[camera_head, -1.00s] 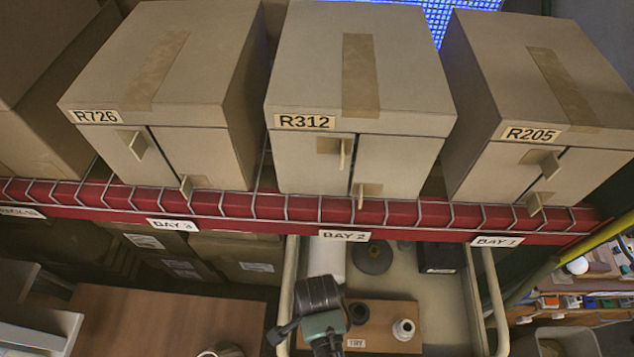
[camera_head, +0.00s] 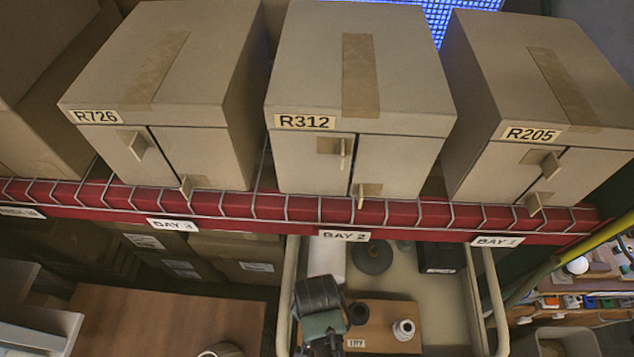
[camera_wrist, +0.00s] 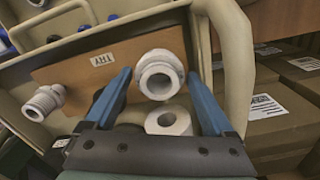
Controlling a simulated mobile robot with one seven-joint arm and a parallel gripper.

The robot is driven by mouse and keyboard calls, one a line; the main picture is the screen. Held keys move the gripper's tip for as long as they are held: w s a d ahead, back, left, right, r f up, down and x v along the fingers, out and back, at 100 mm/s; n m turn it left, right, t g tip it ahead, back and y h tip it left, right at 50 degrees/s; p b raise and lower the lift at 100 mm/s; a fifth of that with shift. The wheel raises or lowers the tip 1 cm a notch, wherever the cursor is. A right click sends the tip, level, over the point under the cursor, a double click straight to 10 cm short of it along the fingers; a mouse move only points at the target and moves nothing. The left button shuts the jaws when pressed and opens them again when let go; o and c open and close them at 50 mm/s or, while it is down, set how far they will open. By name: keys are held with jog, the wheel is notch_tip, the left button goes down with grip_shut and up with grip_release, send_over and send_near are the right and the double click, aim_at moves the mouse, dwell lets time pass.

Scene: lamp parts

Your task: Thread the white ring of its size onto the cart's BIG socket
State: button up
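My gripper (camera_wrist: 160,74) is open in the wrist view, its two blue fingers on either side of a large white hollow fitting (camera_wrist: 160,76) with a raised collar. Small gaps show between it and the fingers. I cannot tell whether a separate ring is on it. A white ring-shaped piece (camera_wrist: 168,122) with a round hole shows just below it. A smaller white fitting (camera_wrist: 42,103) stands at the other end of the wooden board (camera_wrist: 75,75) labelled TRY; it also shows in the head view (camera_head: 403,329). In the head view my wrist hides the large fitting.
A black round part (camera_head: 358,313) sits on the board beside my wrist. The cart (camera_head: 448,310) has raised side rails. A white cylinder (camera_head: 326,257), a grey disc (camera_head: 373,257) and a black box (camera_head: 440,257) lie behind. The red shelf (camera_head: 300,208) with cartons overhangs the cart.

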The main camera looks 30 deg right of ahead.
grip_shut()
jog(key=m, duration=0.4)
jog(key=shift+m, duration=1.5)
jog(key=shift+f+m, duration=0.1)
jog(key=shift+m, duration=1)
jog(key=m, duration=0.4)
jog(key=shift+m, duration=0.3)
